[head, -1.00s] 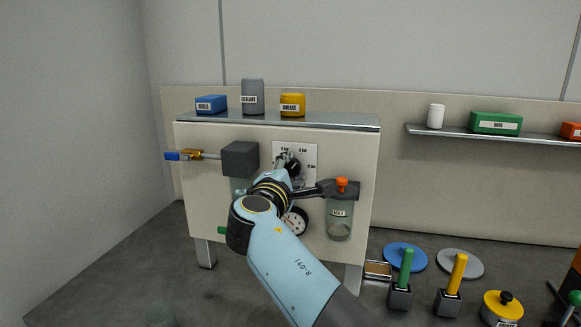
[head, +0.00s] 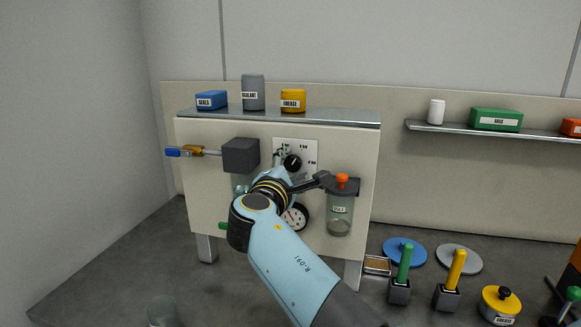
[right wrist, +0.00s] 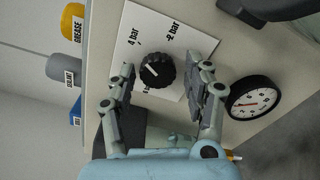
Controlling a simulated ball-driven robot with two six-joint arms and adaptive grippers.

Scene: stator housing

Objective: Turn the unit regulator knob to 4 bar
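The black regulator knob (head: 292,162) sits on a white dial plate (head: 310,152) on the front of the cream panel. In the right wrist view the knob (right wrist: 157,71) shows a pale mark on its left side; I cannot tell the exact setting. The 4 bar label (right wrist: 134,37) is printed up and left of it in that view, and another label is partly hidden. My right gripper (head: 284,167) is open at the dial plate. In the right wrist view its fingers (right wrist: 171,78) stand apart on both sides of the knob without visible contact. My left gripper is out of view.
A round gauge (head: 296,217) is below the knob. A dark grey block (head: 240,156) is to the left, and a clear bowl with an orange top (head: 340,212) to the right. Bottles and boxes stand on the steel top (head: 340,121).

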